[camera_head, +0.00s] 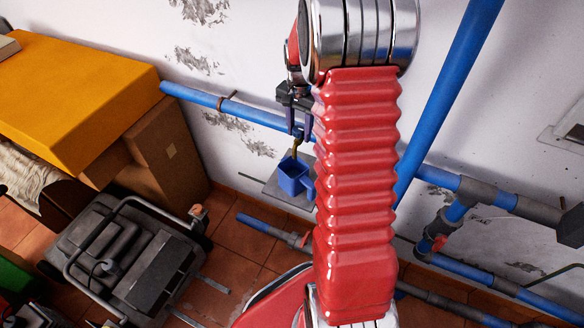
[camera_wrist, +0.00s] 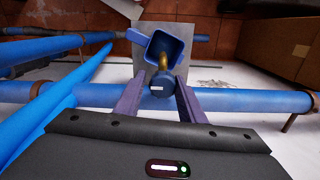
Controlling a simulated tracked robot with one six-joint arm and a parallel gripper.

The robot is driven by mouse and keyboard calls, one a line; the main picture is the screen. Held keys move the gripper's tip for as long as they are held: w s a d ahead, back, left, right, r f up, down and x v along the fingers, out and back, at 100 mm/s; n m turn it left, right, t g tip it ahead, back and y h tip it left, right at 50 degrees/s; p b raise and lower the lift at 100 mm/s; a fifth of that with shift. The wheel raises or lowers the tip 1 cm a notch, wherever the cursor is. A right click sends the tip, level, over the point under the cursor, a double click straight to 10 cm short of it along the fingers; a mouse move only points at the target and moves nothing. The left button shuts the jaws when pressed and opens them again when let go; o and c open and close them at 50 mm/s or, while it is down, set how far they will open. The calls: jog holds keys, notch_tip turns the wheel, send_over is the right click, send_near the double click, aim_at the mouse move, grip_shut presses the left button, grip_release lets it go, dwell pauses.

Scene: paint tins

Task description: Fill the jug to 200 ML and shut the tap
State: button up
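The jug is a blue, square, open-topped vessel (camera_head: 291,176) on a grey plate (camera_head: 271,190) by the wall; in the wrist view the jug (camera_wrist: 152,52) also shows, on the plate (camera_wrist: 119,72). The tap has a brass body (camera_wrist: 162,64) and a round dark-blue knob with a white mark (camera_wrist: 161,85). Its spout is over the jug. My gripper (camera_head: 299,126) is above the tap, its purple fingers on either side of the knob. They look open, with a gap at the left finger. The water level, the jug's scale and any stream cannot be made out.
A blue pipe (camera_wrist: 255,101) runs along the wall behind the tap. More blue pipes (camera_head: 447,90) stand to the right. Brown boxes (camera_head: 168,150) with an orange top and a dark wheeled machine (camera_head: 127,250) are at the left.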

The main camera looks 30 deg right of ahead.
jog(key=o, duration=0.5)
jog(key=shift+o, duration=0.2)
jog(key=shift+w, duration=0.1)
jog(key=shift+r, duration=0.1)
jog(key=shift+r, duration=3.45)
jog(key=shift+w, duration=0.1)
jog(key=shift+n, duration=0.5)
jog(key=s+a+r+n+t, duration=0.2)
jog(key=s+a+r+n, duration=0.4)
jog(key=s+a, duration=0.4)
jog(key=s+a+r+n+t, duration=0.3)
jog(key=s+a+r+n, duration=0.3)
jog(key=s+a, duration=0.4)
jog(key=shift+s+a+r+t, duration=0.15)
jog(key=shift+s+a+t, duration=0.15)
jog(key=shift+a, duration=2.25)
